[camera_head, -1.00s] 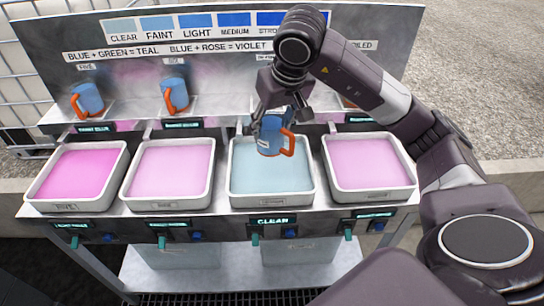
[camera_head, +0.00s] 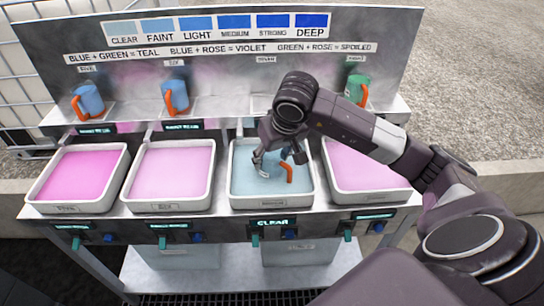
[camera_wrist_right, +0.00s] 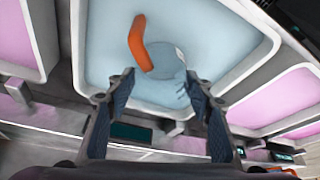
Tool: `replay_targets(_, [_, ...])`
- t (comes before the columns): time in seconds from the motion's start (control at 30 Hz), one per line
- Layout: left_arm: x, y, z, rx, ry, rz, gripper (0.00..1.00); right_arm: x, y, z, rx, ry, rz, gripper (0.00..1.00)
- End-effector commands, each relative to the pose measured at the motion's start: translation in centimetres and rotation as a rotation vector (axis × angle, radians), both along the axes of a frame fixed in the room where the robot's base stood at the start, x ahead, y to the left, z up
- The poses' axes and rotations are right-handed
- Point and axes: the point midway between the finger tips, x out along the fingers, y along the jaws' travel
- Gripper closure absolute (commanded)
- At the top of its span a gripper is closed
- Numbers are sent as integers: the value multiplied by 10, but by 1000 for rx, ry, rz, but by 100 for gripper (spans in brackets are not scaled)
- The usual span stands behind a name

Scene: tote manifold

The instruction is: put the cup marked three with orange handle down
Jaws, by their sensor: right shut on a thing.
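The cup with the orange handle (camera_head: 287,172) is low in the third tote (camera_head: 272,203) from the left, which holds pale blue liquid. My right gripper (camera_head: 272,164) is shut on this cup and hides much of it in the head view. In the right wrist view, the orange handle (camera_wrist_right: 138,46) stands out clearly between and beyond the fingers of my right gripper (camera_wrist_right: 158,88). The cup body blends into the blue liquid and seems at least partly under it. Its number cannot be read. My left gripper is not in view.
Two blue cups with orange handles (camera_head: 88,100) (camera_head: 175,96) stand on the left of the raised shelf. A green cup (camera_head: 358,88) stands at its right. Pink-filled totes (camera_head: 165,206) flank the blue one. A display (camera_head: 273,223) below reads CLEAR.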

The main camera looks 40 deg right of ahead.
Motion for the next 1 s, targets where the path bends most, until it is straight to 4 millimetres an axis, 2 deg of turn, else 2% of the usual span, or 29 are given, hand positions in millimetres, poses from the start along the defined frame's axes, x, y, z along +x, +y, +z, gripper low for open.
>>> replay_targets(0.17, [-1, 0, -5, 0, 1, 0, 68, 0, 0, -4, -1, -1, 0, 80])
replay_targets(0.2, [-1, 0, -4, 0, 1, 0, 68, 0, 0, -3, -1, -1, -1, 50])
replay_targets(0.33, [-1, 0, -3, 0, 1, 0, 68, 0, 0, -2, -1, 0, -1, 36])
replay_targets(0.63, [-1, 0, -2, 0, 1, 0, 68, 0, 0, -2, 0, 1, 0, 35])
replay_targets(0.77, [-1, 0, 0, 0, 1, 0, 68, -1, 0, 6, -1, -2, 0, 35])
replay_targets(1.0, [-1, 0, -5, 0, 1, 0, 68, -19, 3, 52, -3, -8, 1, 35])
